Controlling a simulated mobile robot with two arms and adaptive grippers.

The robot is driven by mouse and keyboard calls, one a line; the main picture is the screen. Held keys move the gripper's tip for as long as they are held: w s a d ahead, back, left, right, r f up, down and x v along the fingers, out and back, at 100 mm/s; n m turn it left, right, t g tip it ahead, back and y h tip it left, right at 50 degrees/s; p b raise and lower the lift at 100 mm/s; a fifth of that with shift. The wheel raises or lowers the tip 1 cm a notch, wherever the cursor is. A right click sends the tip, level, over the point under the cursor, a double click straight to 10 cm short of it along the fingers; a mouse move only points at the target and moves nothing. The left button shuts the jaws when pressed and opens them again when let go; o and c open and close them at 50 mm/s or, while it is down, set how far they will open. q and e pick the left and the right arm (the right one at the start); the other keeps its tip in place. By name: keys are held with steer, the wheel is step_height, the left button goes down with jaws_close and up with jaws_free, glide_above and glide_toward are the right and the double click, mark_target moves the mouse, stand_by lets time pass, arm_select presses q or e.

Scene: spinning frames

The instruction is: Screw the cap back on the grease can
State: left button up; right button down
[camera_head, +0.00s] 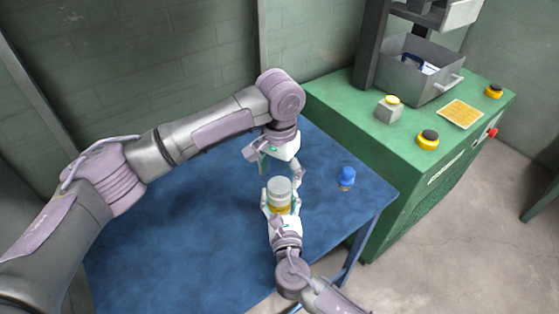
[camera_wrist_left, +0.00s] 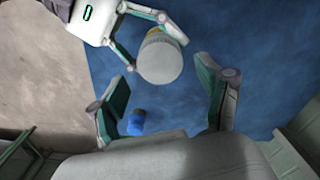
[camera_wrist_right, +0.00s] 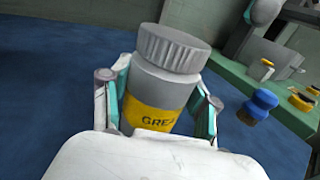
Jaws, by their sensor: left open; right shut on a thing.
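The grease can (camera_wrist_right: 152,112) has a grey body and a yellow label with dark letters. Its ridged grey cap (camera_wrist_right: 174,48) sits on top; I cannot tell how tightly it is screwed. In the head view the cap (camera_head: 279,185) faces up above the yellow label. My right gripper (camera_head: 280,207) is shut around the can from the near side. My left gripper (camera_head: 280,175) is open and empty, just beyond the can, pointing down. In the left wrist view the cap's round top (camera_wrist_left: 160,62) lies beyond the open fingers (camera_wrist_left: 166,90), apart from them.
A blue table (camera_head: 180,240) lies below. A small blue object with a dark lower part (camera_head: 346,177) stands on it, right of the can. A green bench (camera_head: 385,150) at the right bears a grey bin (camera_head: 420,80), buttons and a yellow card (camera_head: 460,114). The table's left part is clear.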

mark_target(279, 185)
arm_select(q)
steer(key=shift+f, duration=1.65)
steer(key=c, duration=1.2)
steer(key=o, duration=1.4)
steer(key=shift+c, duration=0.2)
step_height(279, 185, up, 12)
